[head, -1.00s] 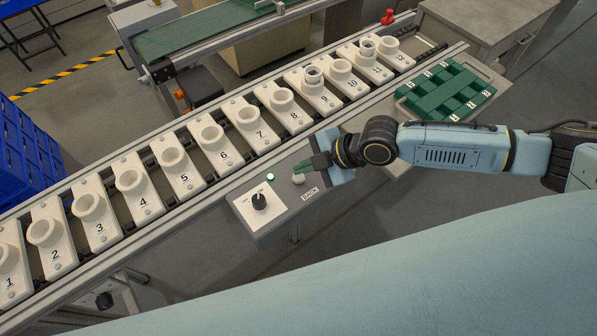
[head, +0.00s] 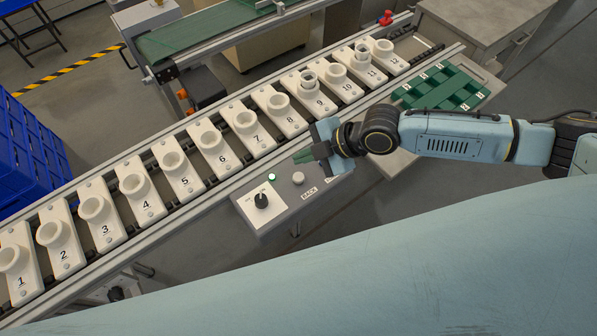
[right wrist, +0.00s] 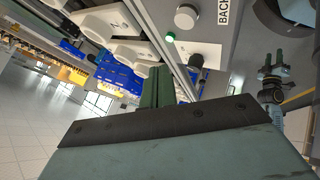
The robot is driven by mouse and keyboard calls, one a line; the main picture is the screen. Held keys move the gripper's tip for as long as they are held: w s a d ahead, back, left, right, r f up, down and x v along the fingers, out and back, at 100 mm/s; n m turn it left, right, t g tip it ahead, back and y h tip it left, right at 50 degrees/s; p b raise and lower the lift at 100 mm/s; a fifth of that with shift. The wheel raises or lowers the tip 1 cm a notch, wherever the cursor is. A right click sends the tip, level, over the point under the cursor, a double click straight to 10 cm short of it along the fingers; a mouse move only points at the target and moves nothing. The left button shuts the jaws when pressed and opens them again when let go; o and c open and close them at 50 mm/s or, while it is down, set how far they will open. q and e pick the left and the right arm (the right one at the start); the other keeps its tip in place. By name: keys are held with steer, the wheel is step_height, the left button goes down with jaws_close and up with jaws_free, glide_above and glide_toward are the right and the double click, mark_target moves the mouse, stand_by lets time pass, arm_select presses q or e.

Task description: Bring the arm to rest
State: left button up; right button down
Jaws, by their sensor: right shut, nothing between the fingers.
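My right gripper (head: 303,157) is shut with nothing between its green fingers. In the head view it is just above and beyond the control box, clear of the white BACK button (head: 298,178). In the right wrist view the closed green fingers (right wrist: 158,88) point toward the conveyor, and the BACK button (right wrist: 186,17) shows apart from them. My right arm (head: 455,137) reaches in from the right. My left gripper is not in the head view.
The control box (head: 285,215) has a dark knob (head: 261,200) and a lit green lamp (head: 271,177). Numbered white socket holders (head: 139,197) line the conveyor. A green tray (head: 440,92) lies at the right. Blue crates (head: 30,150) stand at the left.

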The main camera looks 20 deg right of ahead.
stand_by(0.7)
steer(key=s+a+r+m, duration=0.3)
steer(key=s+a+m, duration=0.2)
steer(key=s+a, duration=0.35)
steer(key=s+d+f+m+h, duration=0.1)
steer(key=s+d+m+h, duration=0.35)
steer(key=d+m, duration=0.35)
steer(key=s+d+f+m+h, duration=0.1)
steer(key=s+d+m+h, duration=0.2)
steer(key=s+d+m, duration=0.45)
step_height(320, 180, down, 24)
steer(key=d+n+g, duration=0.1)
steer(key=d+g, duration=0.1)
steer(key=s+d+f+g, duration=0.1)
steer(key=s+d+f, duration=0.2)
steer(key=s+f, duration=1.3)
steer(key=shift+s+f+b, duration=0.25)
steer(key=shift+f+b, duration=0.05)
